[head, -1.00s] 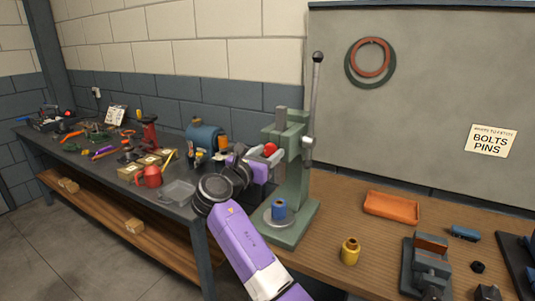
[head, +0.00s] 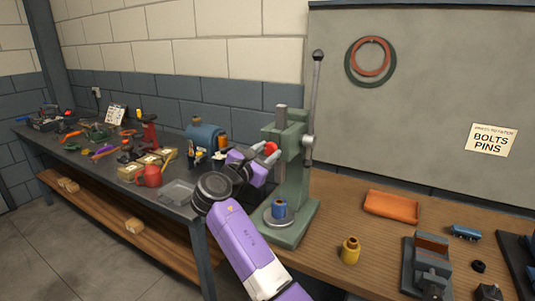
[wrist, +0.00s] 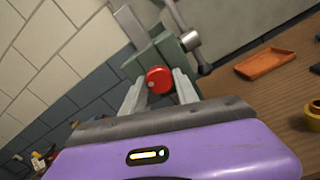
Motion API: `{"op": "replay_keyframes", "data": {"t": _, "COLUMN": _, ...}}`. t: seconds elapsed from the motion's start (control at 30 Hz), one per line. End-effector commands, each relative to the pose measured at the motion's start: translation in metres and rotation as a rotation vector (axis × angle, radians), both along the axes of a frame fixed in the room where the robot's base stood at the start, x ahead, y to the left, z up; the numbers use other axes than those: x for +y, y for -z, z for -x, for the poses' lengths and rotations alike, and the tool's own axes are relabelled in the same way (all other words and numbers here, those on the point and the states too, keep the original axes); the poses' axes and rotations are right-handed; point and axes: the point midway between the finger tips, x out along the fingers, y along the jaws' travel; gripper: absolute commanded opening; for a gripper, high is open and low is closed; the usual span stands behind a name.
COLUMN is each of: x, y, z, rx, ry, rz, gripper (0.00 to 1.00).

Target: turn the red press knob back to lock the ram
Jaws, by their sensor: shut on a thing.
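The green arbor press (head: 292,185) stands on the wooden bench, its long lever (head: 316,100) upright with a ball on top. The red press knob (head: 271,148) is on the left side of the press head. It shows closer in the wrist view (wrist: 159,80). My gripper (head: 268,152) is at the knob, its grey fingers on either side of it, shut on the knob. The gripper also shows in the wrist view (wrist: 160,92). A blue cylinder (head: 279,209) stands on the round press plate.
An orange tray (head: 391,207), a yellow bushing (head: 350,250) and a grey vise (head: 430,265) are on the bench to the right. A dark table (head: 110,160) with tools and a red mug (head: 149,175) is to the left.

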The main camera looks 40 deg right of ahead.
Motion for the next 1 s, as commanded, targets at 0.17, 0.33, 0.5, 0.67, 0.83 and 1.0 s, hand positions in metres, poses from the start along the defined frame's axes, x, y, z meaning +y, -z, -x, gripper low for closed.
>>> {"op": "replay_keyframes", "data": {"t": 0.17, "x": 0.0005, "y": 0.0025, "z": -0.0001, "rx": -0.158, "ry": 0.001, "rz": -0.058, "gripper": 0.00}}
{"op": "replay_keyframes", "data": {"t": 0.33, "x": 0.0005, "y": 0.0029, "z": -0.0003, "rx": -0.310, "ry": 0.001, "rz": -0.113, "gripper": 0.00}}
{"op": "replay_keyframes", "data": {"t": 0.5, "x": 0.0008, "y": 0.0029, "z": -0.0006, "rx": -0.462, "ry": 0.001, "rz": -0.168, "gripper": 0.00}}
{"op": "replay_keyframes", "data": {"t": 0.67, "x": 0.0012, "y": 0.0036, "z": -0.0010, "rx": -0.605, "ry": 0.000, "rz": -0.221, "gripper": 0.00}}
{"op": "replay_keyframes", "data": {"t": 0.83, "x": 0.0011, "y": 0.0033, "z": -0.0010, "rx": -0.757, "ry": 0.001, "rz": -0.275, "gripper": 0.00}}
{"op": "replay_keyframes", "data": {"t": 1.0, "x": 0.0007, "y": 0.0032, "z": -0.0009, "rx": -0.893, "ry": 0.001, "rz": -0.326, "gripper": 0.00}}
